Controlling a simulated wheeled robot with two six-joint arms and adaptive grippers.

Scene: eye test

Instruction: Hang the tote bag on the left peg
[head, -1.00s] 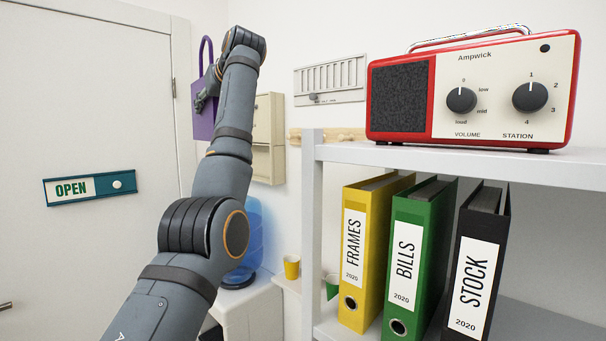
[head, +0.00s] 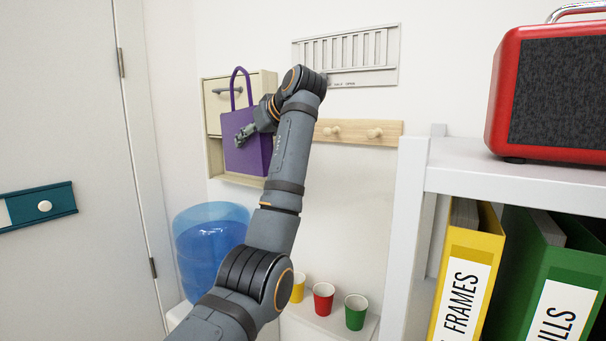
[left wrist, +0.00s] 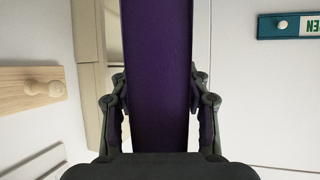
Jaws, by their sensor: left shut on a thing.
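The purple tote bag (head: 259,155) hangs upright with its handle loop standing up above it, in front of a beige cabinet. My left gripper (head: 243,136) is shut on the bag's body. In the left wrist view the bag (left wrist: 157,70) fills the space between the two fingers (left wrist: 157,100). A wooden peg rail (head: 352,138) is on the wall to the right of the bag, apart from it. Two bare pegs show, one at left (head: 330,131) and one at right (head: 374,133). My left arm hides the rail's left end in the head view. The wrist view shows a peg (left wrist: 35,88) near a rail end.
The beige cabinet (head: 214,121) with a handle is behind the bag. A vent panel (head: 347,78) is above the rail. Below are a blue water bottle (head: 203,240) and several cups (head: 323,298). A grey shelf (head: 480,160) with a red radio (head: 550,90) and binders stands right.

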